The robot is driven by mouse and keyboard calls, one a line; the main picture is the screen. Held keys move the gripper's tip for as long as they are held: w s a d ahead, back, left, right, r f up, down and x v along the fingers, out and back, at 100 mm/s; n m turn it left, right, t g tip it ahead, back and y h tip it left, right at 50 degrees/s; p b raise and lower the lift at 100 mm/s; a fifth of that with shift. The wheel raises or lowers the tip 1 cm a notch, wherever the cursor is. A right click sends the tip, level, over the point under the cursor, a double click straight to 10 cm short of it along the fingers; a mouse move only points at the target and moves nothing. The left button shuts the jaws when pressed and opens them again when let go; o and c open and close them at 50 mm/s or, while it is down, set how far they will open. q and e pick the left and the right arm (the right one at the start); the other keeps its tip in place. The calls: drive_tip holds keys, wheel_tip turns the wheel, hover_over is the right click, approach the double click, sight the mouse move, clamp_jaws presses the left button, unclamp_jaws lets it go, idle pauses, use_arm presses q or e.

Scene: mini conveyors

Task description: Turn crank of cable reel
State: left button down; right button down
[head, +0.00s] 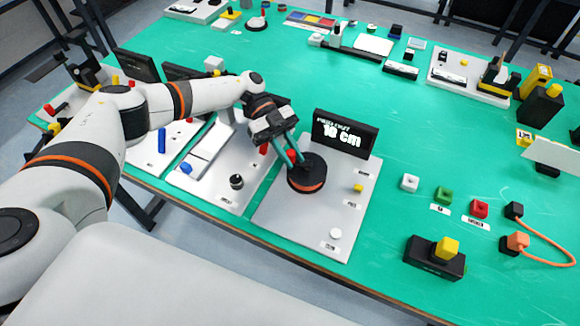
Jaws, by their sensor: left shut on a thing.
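The cable reel (304,180) is a black round drum with an orange band, on a white base plate (272,216). A red crank knob shows on top of the reel. My left gripper (293,156) comes in from the upper left with its fingers down at the red crank knob (292,154), shut on it. The fingers hide part of the knob. A black display (345,132) behind the reel reads 10 cm. My right gripper is not in view.
A yellow button (358,188) and a white button (335,234) sit on the reel's plate. Another white plate with a black knob (236,182) stands to the left. Coloured blocks and a black box (435,262) stand to the right.

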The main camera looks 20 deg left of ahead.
sight(292, 150)
use_arm(q)
drive_tip(key=shift+w+f+m+g+y+b, duration=0.1)
drive_tip(key=shift+w+m+g+y+b, duration=0.1)
drive_tip(key=shift+m+g+y+b, duration=0.4)
drive_tip(key=shift+w+m+g+y+b, duration=0.2)
drive_tip(key=shift+m+g+b, duration=0.35)
drive_tip(key=shift+b, duration=0.55)
drive_tip(key=c, duration=1.3)
unclamp_jaws()
drive_tip(key=shift+d, duration=0.1)
wheel_tip(292, 150, up, 10)
drive_tip(key=shift+r, duration=0.1)
